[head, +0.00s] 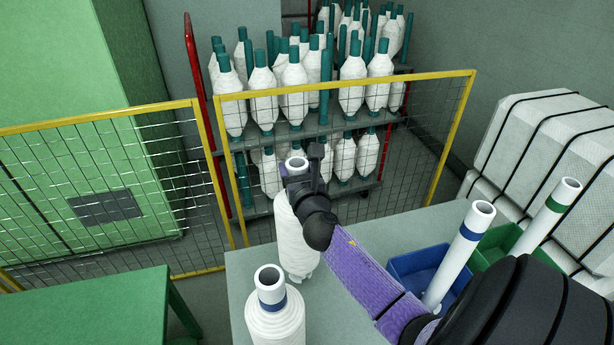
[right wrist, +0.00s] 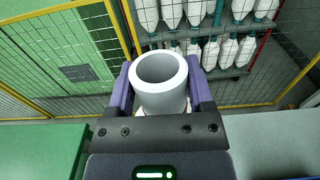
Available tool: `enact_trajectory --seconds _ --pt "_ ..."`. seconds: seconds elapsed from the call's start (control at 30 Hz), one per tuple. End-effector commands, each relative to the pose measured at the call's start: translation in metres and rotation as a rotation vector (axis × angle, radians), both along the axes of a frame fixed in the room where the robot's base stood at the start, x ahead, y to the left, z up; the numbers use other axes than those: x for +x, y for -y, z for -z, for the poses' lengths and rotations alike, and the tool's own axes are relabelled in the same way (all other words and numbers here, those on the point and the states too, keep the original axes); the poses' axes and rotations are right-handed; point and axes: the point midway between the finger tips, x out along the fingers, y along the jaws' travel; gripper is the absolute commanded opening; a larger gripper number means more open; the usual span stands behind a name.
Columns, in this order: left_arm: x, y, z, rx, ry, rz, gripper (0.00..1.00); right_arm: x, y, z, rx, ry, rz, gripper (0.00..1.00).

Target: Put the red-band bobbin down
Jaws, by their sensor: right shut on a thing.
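A white wound bobbin (head: 295,243) stands upright at the back left of the grey table (head: 238,280) in the head view. My right gripper (head: 300,178) is shut on its neck, just below the open tube top. In the right wrist view the hollow white tube end (right wrist: 160,82) sits between the two purple fingers of my right gripper (right wrist: 160,95). The fingers hide the band, so I cannot see its colour. I cannot tell whether the bobbin's bottom touches the table. My left gripper is not in view.
A blue-banded bobbin (head: 274,318) stands close in front. Right of my arm, a blue bin (head: 408,266) and a green bin (head: 497,240) hold banded tubes. A yellow-framed mesh fence (head: 232,190) and a bobbin rack (head: 296,135) are behind. A green table (head: 90,310) is left.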

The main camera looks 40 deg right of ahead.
Motion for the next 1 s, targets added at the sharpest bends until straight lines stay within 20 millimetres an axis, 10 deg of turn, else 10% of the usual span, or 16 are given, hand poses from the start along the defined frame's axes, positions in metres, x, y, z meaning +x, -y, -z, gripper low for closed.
enact_trajectory --seconds 0.3,0.67,0.7,0.83,1.0 --pt "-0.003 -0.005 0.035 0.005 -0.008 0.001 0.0 0.0 0.0 0.047 0.001 0.003 0.0 0.0" --pt "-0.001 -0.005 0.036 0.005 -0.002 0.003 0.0 0.0 0.0 0.049 -0.003 0.004 -0.002 0.0" --pt "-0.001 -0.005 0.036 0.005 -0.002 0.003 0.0 0.0 0.0 0.05 0.0 0.001 -0.001 0.71" --pt "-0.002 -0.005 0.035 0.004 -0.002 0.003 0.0 0.0 0.0 0.049 0.0 0.001 -0.001 0.98" --pt "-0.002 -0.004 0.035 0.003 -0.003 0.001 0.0 0.0 0.0 0.049 0.0 0.001 -0.001 1.0"
